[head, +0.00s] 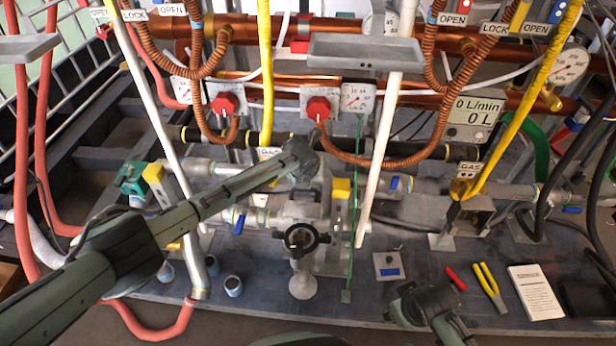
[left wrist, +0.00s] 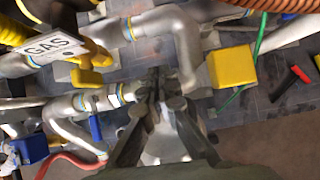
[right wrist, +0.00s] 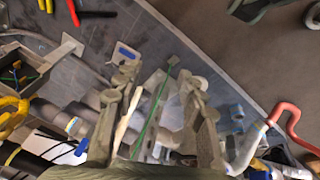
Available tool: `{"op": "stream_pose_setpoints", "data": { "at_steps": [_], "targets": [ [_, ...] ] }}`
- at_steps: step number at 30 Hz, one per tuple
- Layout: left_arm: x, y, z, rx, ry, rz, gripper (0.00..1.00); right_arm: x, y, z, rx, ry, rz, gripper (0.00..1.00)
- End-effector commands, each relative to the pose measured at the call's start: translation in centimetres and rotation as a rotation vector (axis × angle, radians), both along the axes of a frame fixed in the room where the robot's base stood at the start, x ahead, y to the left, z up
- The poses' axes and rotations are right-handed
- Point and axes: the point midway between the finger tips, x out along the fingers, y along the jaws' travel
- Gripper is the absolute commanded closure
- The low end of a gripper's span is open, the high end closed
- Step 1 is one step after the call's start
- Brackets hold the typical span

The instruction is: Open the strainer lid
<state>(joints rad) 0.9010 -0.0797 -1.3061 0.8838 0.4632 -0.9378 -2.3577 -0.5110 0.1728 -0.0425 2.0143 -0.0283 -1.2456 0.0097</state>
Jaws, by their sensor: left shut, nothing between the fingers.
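The strainer (head: 303,285) is a grey body on the pipework in the middle of the bench. A round black lid with small lugs (head: 301,238) faces me on it, looking closed. My left arm reaches over from the left to just above and behind the lid. In the left wrist view my left gripper (left wrist: 155,88) has its fingertips together and empty, in front of the silver pipes. The fingers hide the lid there, so contact cannot be told. My right gripper (right wrist: 160,85) is open and empty, its fingers apart over the bench.
A yellow block (head: 341,188) and a thin green wire (head: 358,190) stand right of the lid. A white pole (head: 378,150) rises close by.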

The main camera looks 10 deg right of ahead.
Motion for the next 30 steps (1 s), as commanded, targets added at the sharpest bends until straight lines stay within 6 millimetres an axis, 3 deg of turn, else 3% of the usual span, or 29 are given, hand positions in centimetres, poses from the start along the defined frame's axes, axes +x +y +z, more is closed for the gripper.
{"op": "stream_pose_setpoints", "data": {
  "at_steps": [19,30],
  "targets": [
    [0.0,0.0,0.3,0.0,0.0,0.0,1.0,1.1,-0.1,0.9,-0.001,-0.024,0.002,0.6],
    [-0.4,-0.1,3.5,0.0,-0.002,0.005,1.0,-1.6,-0.4,-6.9,0.016,0.041,0.012,0.6]
  ]
}}
